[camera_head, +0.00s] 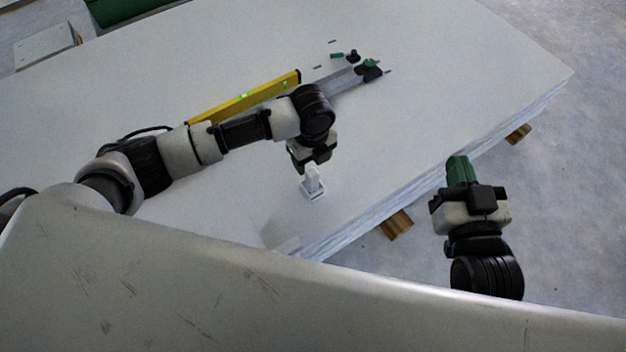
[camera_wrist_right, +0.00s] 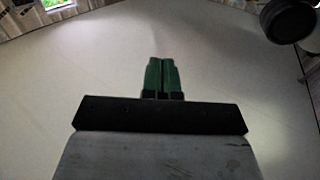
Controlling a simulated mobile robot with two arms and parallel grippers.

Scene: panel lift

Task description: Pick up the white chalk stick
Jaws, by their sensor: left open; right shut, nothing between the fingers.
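A small white upright piece (camera_head: 313,176), which looks like the chalk stick, stands on a low white base (camera_head: 312,194) near the front edge of the panel stack. The two are close in colour, so the piece's exact outline is hard to tell. My left gripper (camera_head: 307,165) points down right at the white piece, its jaws open. I cannot tell whether its fingers are on both sides of the piece. My right gripper (camera_head: 458,170) is shut and empty, off the right front edge of the stack in the head view. Its green fingers are together in the right wrist view (camera_wrist_right: 162,77).
A stack of white panels (camera_head: 450,70) rests on wooden blocks (camera_head: 396,224). A yellow spirit level (camera_head: 245,97) and a grey tool with a dark handle (camera_head: 345,80) lie behind my left arm. Small green (camera_head: 337,55) and black (camera_head: 352,56) items lie further back. The panel's right part is clear.

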